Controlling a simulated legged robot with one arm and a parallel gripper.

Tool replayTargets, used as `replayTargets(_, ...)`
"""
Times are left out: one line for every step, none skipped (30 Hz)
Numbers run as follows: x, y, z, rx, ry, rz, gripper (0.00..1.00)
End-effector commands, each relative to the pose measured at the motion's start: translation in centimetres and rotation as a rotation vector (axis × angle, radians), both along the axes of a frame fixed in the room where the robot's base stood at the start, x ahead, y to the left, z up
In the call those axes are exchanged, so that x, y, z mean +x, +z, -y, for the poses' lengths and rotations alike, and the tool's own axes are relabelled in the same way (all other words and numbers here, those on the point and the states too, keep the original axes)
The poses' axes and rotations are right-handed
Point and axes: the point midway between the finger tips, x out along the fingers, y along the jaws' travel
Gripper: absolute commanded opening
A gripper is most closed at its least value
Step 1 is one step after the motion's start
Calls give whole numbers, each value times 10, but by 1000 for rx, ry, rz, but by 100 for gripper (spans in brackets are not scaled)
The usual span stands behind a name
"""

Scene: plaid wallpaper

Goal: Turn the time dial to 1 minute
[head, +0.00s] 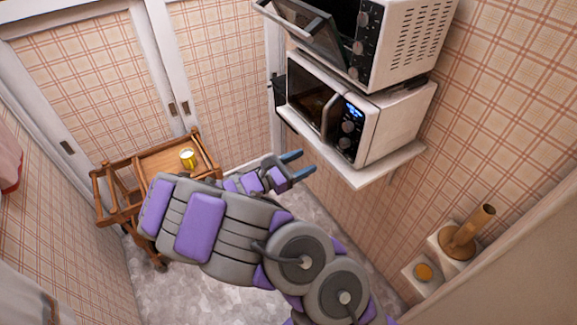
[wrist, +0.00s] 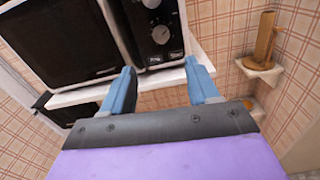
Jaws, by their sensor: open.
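A white microwave (head: 385,125) with a dark door sits on a wall shelf. Its black control panel (head: 341,145) has a lit blue display (head: 352,112) and two round dials, an upper dial (head: 347,127) and a lower dial (head: 345,143). In the wrist view, the lower dial (wrist: 160,34) is clear and the upper dial (wrist: 151,3) is cut by the top edge. Which one is the time dial cannot be read. My gripper (head: 305,162) is open and empty, below and in front of the panel, apart from the dials. Its blue fingers (wrist: 159,68) also show in the wrist view.
A second white oven (head: 405,45) with its door hanging open (head: 305,30) stands above the microwave. The white shelf (head: 362,176) juts out under the microwave. A wooden cart (head: 150,165) with a yellow mug (head: 188,158) is at left. Small wall shelves hold a wooden object (head: 467,238).

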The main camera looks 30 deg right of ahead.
Motion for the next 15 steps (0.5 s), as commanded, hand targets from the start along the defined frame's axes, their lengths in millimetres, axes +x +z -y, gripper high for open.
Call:
replayTargets(0,0,-11,2,5,-1,60)
replayTargets(0,0,-15,3,4,-1,60)
replayTargets(0,0,-21,3,4,0,60)
replayTargets(-1,0,-25,3,4,0,60)
replayTargets(-1,0,-28,3,4,0,60)
replayTargets(-1,0,-32,2,4,0,60)
replayTargets(-2,0,-34,1,3,0,60)
replayTargets(-2,0,-36,1,3,0,60)
replayTargets(-3,0,-38,1,1,0,60)
replayTargets(-3,0,-39,0,1,0,60)
replayTargets(-3,0,-39,0,0,0,60)
replayTargets(-3,0,-40,0,0,0,60)
replayTargets(-3,0,-40,0,0,0,60)
replayTargets(-3,0,-40,0,0,0,60)
replayTargets(-3,0,-40,0,0,0,60)
